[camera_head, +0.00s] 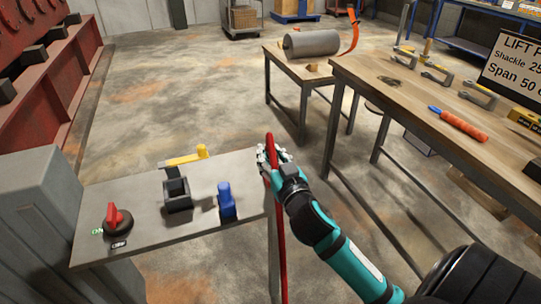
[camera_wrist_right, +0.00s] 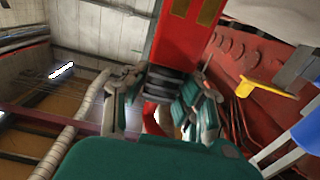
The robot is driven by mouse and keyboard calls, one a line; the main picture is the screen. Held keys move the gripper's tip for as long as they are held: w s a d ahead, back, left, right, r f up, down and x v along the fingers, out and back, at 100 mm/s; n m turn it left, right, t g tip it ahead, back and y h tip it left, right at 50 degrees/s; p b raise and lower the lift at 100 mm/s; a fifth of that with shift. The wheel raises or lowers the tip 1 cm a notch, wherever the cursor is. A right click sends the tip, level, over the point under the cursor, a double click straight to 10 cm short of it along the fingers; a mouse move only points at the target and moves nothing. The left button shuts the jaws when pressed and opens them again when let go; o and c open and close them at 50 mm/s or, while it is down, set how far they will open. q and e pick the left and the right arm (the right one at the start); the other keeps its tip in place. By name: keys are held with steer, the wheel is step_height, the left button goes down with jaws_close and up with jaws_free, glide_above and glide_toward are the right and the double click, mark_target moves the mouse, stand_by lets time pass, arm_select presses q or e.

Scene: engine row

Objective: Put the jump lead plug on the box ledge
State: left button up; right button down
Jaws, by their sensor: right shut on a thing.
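My right gripper (camera_head: 268,156) is at the right edge of the grey ledge (camera_head: 150,232), shut on the red jump lead plug. A red lead (camera_head: 281,240) hangs down from it past the ledge's edge. In the right wrist view, the red plug (camera_wrist_right: 184,48), with brass-coloured plates, sticks out beyond the fingers of my right gripper (camera_wrist_right: 160,100). In the head view the fingers hide most of the plug. The ledge joins a grey box (camera_head: 45,215) at the left. My left gripper is not in view.
On the ledge are a red rotary switch (camera_head: 117,220), a dark socket (camera_head: 177,193) with a yellow lever (camera_head: 187,157), and a blue upright piece (camera_head: 226,200). A wooden workbench (camera_head: 430,110) with tools and a smaller table (camera_head: 290,66) with a roller stand to the right.

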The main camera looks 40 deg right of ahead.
steer(key=shift+f, duration=0.1)
steer(key=c, duration=1.1)
jaws_free()
steer(key=shift+f, duration=0.1)
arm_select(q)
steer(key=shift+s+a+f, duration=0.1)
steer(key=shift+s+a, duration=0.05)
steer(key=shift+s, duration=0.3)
arm_select(e)
steer(key=shift+s, duration=0.1)
steer(key=v, duration=0.8)
steer(key=shift+s+b, duration=0.3)
steer(key=shift+b, duration=0.1)
arm_select(q)
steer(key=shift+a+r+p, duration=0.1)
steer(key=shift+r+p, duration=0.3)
steer(key=shift+p, duration=0.4)
arm_select(e)
steer(key=shift+r+v, duration=0.2)
steer(key=shift+v, duration=1.4)
steer(key=shift+w, duration=0.1)
